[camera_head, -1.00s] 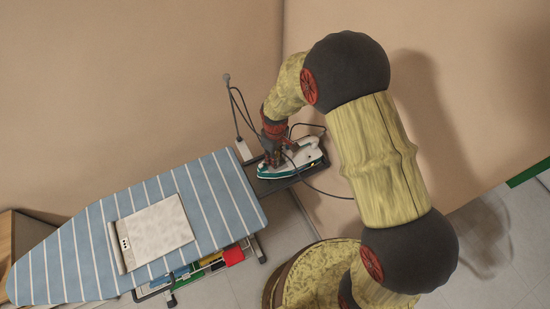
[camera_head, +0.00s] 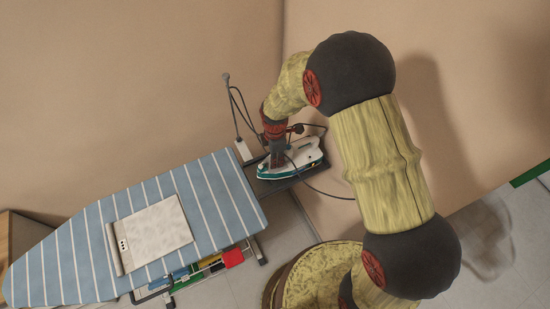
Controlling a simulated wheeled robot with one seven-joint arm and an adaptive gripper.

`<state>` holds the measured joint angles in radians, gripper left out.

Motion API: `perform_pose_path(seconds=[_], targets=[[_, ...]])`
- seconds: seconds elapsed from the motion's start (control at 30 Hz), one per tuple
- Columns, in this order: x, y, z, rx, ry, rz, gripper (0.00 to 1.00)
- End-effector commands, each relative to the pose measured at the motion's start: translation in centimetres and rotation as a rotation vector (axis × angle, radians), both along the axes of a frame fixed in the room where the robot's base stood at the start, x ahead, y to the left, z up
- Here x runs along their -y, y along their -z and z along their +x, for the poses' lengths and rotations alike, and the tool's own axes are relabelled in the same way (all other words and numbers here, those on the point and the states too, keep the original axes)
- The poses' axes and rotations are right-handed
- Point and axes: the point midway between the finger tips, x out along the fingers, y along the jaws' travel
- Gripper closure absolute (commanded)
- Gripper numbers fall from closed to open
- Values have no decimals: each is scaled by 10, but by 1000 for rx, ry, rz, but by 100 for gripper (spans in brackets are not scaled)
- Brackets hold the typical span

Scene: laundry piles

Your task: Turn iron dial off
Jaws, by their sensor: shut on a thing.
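The iron (camera_head: 302,157), white with a teal base, stands on the dark rest at the right end of the ironing board. My gripper (camera_head: 277,160) points down onto the left part of the iron, with its fingers at the iron's top. The fingers are close together and appear shut on the iron's dial area. The dial itself is hidden behind the fingers and too small to make out.
The blue striped ironing board (camera_head: 75,250) holds a folded white cloth (camera_head: 155,236). A cord holder (camera_head: 235,110) rises beside the iron, and its cable loops around the iron. Coloured items (camera_head: 205,265) lie under the board. The walls stand close behind.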

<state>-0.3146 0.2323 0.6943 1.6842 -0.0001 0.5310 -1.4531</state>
Motion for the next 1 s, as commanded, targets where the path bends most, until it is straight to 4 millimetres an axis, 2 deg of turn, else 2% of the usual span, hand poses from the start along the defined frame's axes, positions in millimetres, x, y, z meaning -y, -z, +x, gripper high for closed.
perform_pose_path(seconds=[0.4,0.93,0.97,1.0], targets=[[0,-1,1,3,-181,1,100],[0,-1,1,3,-205,1,100],[0,-1,1,3,-205,1,77],[0,-1,1,3,-205,1,75]])
